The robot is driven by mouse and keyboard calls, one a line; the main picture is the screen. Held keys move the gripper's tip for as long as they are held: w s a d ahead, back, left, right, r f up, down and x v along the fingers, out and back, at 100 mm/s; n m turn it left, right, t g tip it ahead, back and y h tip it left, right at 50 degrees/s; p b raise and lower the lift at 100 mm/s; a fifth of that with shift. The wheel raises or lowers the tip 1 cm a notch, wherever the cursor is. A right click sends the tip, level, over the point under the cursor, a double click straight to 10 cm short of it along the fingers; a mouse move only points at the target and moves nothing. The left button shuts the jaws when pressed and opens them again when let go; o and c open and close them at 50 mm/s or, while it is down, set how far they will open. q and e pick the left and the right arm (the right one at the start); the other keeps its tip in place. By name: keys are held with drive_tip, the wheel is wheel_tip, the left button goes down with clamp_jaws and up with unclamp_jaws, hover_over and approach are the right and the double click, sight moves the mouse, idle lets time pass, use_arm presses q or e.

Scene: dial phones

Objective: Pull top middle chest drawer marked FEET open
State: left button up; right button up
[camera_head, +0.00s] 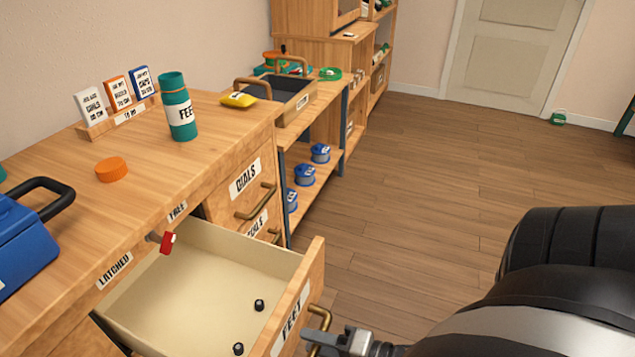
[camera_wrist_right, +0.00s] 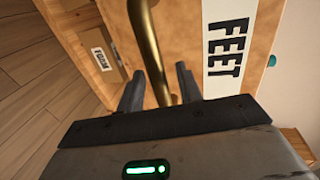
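The drawer marked FEET (camera_head: 291,310) is pulled well out from the wooden chest. It shows a pale inside with two small black pegs. Its front fills much of the right wrist view, with the FEET label (camera_wrist_right: 228,50) at the right. My right gripper (camera_head: 318,338) is at this drawer's brass handle (camera_wrist_right: 147,35). In the wrist view its two fingers (camera_wrist_right: 160,88) stand on either side of the handle bar, with narrow gaps showing, so it looks open around the bar. My left gripper is not in view.
A red-tipped catch (camera_head: 167,242) sits above the drawer by a LATCHED label. The chest top holds a blue box (camera_head: 22,245), an orange lid (camera_head: 112,169) and a teal bottle (camera_head: 178,106). The GIALS drawer (camera_head: 244,179) is shut. Floor (camera_head: 440,180) beyond is clear.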

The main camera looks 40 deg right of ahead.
drive_tip(key=shift+s, duration=0.1)
drive_tip(key=shift+s+d, duration=0.1)
drive_tip(key=shift+s, duration=0.2)
drive_tip(key=p+v, duration=0.2)
drive_tip(key=v, duration=1.3)
drive_tip(key=shift+d+r, duration=0.1)
drive_tip(key=shift+d, duration=0.05)
